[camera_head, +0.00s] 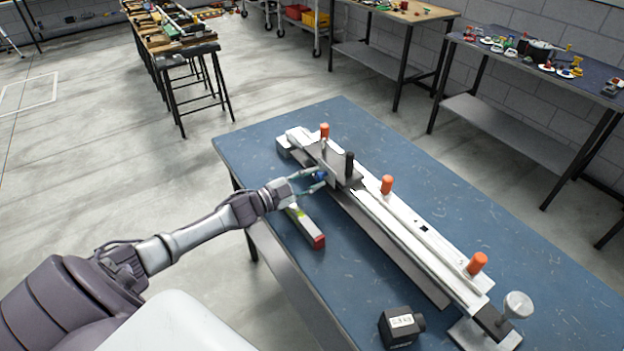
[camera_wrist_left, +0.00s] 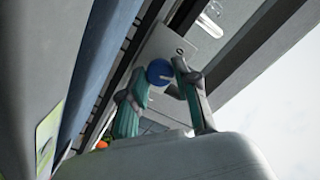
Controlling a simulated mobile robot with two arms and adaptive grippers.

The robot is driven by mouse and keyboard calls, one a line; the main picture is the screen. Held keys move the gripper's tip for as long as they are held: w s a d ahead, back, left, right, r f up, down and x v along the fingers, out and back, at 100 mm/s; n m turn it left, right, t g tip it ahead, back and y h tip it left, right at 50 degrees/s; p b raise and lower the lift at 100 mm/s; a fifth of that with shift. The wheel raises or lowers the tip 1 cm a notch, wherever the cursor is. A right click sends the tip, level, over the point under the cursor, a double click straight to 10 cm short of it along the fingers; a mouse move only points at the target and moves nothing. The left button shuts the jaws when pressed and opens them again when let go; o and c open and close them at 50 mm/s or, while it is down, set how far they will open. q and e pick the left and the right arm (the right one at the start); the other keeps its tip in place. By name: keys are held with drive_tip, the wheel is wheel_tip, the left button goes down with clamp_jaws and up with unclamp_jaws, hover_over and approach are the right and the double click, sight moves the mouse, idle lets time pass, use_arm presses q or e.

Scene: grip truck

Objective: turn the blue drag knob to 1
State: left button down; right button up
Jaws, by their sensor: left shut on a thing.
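The blue drag knob (camera_head: 320,175) is small and round, on the near side of the long white and grey rail device (camera_head: 400,232), toward its far-left end. It also shows in the left wrist view as a blue disc (camera_wrist_left: 159,72) with a pale mark, on a light plate. My left gripper (camera_head: 318,180) is at the knob, with one finger on either side of it. In the left wrist view the fingers (camera_wrist_left: 158,86) are shut on the knob. The numbers around the knob are too small to read. My right gripper is not in view.
A grey bar with a red end (camera_head: 318,241) lies on the blue table (camera_head: 540,255) just below my left gripper. A black box (camera_head: 401,326) stands at the front. Orange knobs (camera_head: 387,184) and a black knob (camera_head: 349,164) rise from the device. Free tabletop lies right of it.

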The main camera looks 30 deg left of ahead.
use_arm(q)
drive_tip(key=c, duration=0.9)
unclamp_jaws()
drive_tip(key=shift+o, duration=0.2)
drive_tip(key=shift+s, duration=0.1)
drive_tip(key=v, duration=1.1)
drive_tip(key=shift+s+a, duration=0.2)
drive_tip(key=shift+s, duration=0.15)
drive_tip(key=shift+f, duration=0.15)
